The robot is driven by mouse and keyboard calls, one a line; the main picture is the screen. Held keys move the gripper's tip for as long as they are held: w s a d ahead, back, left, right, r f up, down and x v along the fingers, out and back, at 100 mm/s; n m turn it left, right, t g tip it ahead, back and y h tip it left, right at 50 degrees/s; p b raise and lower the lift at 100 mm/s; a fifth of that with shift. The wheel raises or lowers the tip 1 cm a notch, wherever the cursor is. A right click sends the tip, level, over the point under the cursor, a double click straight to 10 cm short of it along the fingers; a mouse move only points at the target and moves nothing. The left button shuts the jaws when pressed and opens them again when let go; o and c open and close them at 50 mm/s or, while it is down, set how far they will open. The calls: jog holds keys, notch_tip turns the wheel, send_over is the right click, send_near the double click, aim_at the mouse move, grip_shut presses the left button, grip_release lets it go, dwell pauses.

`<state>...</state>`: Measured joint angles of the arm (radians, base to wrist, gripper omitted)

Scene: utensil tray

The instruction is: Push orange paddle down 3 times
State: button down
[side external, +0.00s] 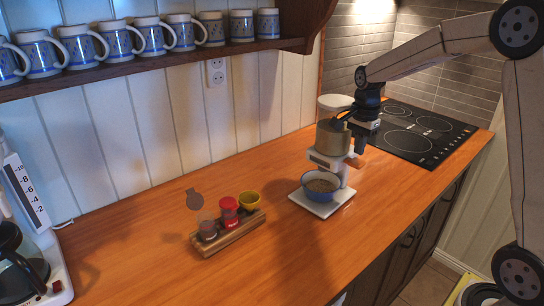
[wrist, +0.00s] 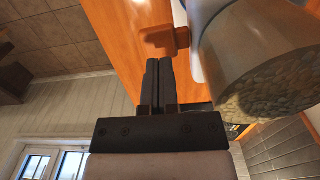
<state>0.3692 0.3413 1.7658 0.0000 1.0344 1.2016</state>
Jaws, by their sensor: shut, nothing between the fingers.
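The orange paddle (wrist: 165,40) sticks out from the side of the white grinder. In the wrist view it lies just ahead of the fingertips, slightly to the right. In the side view the paddle (side external: 357,161) is small and partly hidden by my gripper (side external: 361,150). My gripper, also in the wrist view (wrist: 158,62), is shut and empty, its fingers together. It is close to the paddle; I cannot tell whether they touch.
A metal hopper (side external: 332,138) with pebbly contents (wrist: 268,95) is close beside my gripper. A wooden rack (side external: 228,236) with small cups stands to the left. The cooktop (side external: 425,125) is behind. The front counter is clear; mugs (side external: 125,42) line the shelf.

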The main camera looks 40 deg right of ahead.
aim_at(357, 161)
jog(key=shift+r, duration=0.1)
dwell(0.5)
jog(key=shift+r, duration=2.4)
jog(key=s+a+f+n+t, duration=0.2)
jog(key=s+a+f+n, duration=1.1)
jog(key=a+n, duration=0.3)
jog(key=shift+f+n+t, duration=0.3)
jog(key=shift+f+n, duration=0.1)
jog(key=shift+n, duration=0.6)
